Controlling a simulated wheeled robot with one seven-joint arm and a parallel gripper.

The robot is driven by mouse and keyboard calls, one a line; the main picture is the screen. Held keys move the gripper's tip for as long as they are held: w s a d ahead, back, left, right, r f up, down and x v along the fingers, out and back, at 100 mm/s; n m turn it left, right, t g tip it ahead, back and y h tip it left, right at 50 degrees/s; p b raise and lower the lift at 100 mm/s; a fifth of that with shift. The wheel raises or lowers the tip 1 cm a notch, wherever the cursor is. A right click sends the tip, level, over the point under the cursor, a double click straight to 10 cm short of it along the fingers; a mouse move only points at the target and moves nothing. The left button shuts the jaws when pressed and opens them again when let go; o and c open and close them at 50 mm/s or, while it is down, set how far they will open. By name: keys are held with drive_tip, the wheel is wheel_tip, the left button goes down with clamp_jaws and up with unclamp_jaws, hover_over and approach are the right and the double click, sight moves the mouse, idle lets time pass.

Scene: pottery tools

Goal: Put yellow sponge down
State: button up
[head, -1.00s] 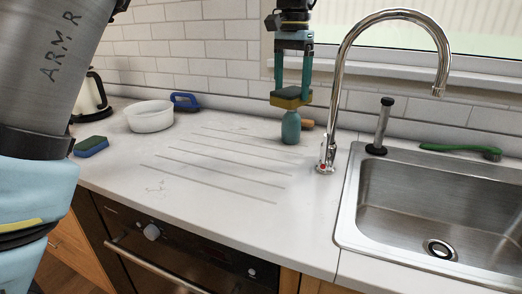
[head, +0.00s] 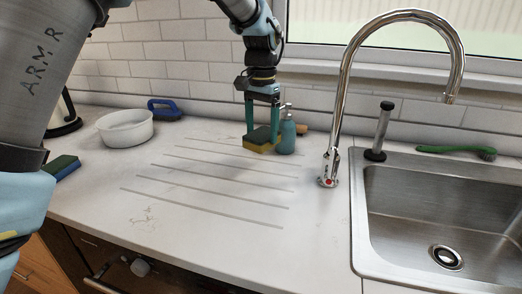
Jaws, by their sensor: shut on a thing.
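A yellow sponge (head: 257,147) with a dark green top is between the fingers of my gripper (head: 261,136). The gripper points straight down and is shut on the sponge. The sponge is low, at the back of the white counter, just left of a teal soap bottle (head: 287,133). I cannot tell whether its underside touches the counter, or whether it touches the bottle.
The grooved counter (head: 200,215) in front is clear. A white bowl (head: 125,130), a blue-handled tool (head: 164,110) and a blue-green sponge (head: 62,167) are at the left. The faucet (head: 331,165) and sink (head: 385,215) are at the right.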

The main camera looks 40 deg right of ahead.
sight(261, 134)
drive_tip(key=shift+f+p, duration=0.5)
drive_tip(key=shift+f, duration=2.9)
drive_tip(key=shift+f, duration=0.1)
drive_tip(key=o, duration=0.6)
drive_tip(key=shift+c, duration=0.2)
wheel_tip(261, 134, up, 12)
drive_tip(key=shift+r+b, duration=0.15)
drive_tip(key=shift+b, duration=0.8)
